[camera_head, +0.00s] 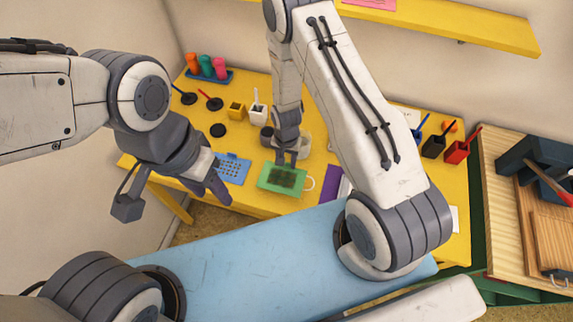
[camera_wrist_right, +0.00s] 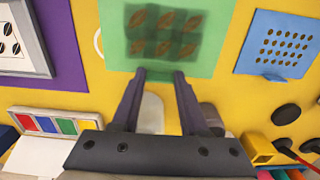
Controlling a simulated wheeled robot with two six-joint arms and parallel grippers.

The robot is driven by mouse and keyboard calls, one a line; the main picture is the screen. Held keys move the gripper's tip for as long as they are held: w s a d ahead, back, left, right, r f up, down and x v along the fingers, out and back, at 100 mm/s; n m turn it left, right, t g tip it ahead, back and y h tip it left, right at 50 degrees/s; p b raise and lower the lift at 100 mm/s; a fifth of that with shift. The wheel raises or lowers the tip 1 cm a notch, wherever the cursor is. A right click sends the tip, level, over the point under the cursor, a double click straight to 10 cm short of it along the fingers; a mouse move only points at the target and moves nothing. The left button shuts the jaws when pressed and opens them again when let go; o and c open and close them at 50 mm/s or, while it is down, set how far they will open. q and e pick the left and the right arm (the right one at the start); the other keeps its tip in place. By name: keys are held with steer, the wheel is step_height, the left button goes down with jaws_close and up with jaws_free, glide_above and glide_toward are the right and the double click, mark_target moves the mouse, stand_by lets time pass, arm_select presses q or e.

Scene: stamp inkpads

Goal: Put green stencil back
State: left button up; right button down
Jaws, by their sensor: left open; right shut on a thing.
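The green stencil (camera_head: 285,179) is a flat rectangle with dark brown leaf shapes in its middle, near the front edge of the yellow table. My right gripper (camera_head: 288,158) is shut on its far edge. In the right wrist view the stencil (camera_wrist_right: 203,14) is at the top, with my right fingertips (camera_wrist_right: 160,76) meeting its lower edge. I cannot tell whether it is flat on the table or slightly raised. My left gripper (camera_head: 212,184) is open and empty, left of the green stencil and in front of the blue stencil (camera_head: 235,167).
A purple stencil (camera_head: 333,187) lies right of the green one. Yellow (camera_head: 236,110) and white (camera_head: 258,114) cups stand behind, and colored bottles (camera_head: 205,64) sit at the back left. Black (camera_head: 433,146) and red (camera_head: 457,151) containers stand at the right. My right arm covers the table's middle right.

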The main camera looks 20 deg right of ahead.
mark_target(286, 166)
step_height(286, 166, down, 4)
steer(key=shift+r+p, duration=0.1)
steer(key=shift+p, duration=0.35)
steer(key=shift+f, duration=0.2)
steer(key=shift+c, duration=2.2)
jaws_free()
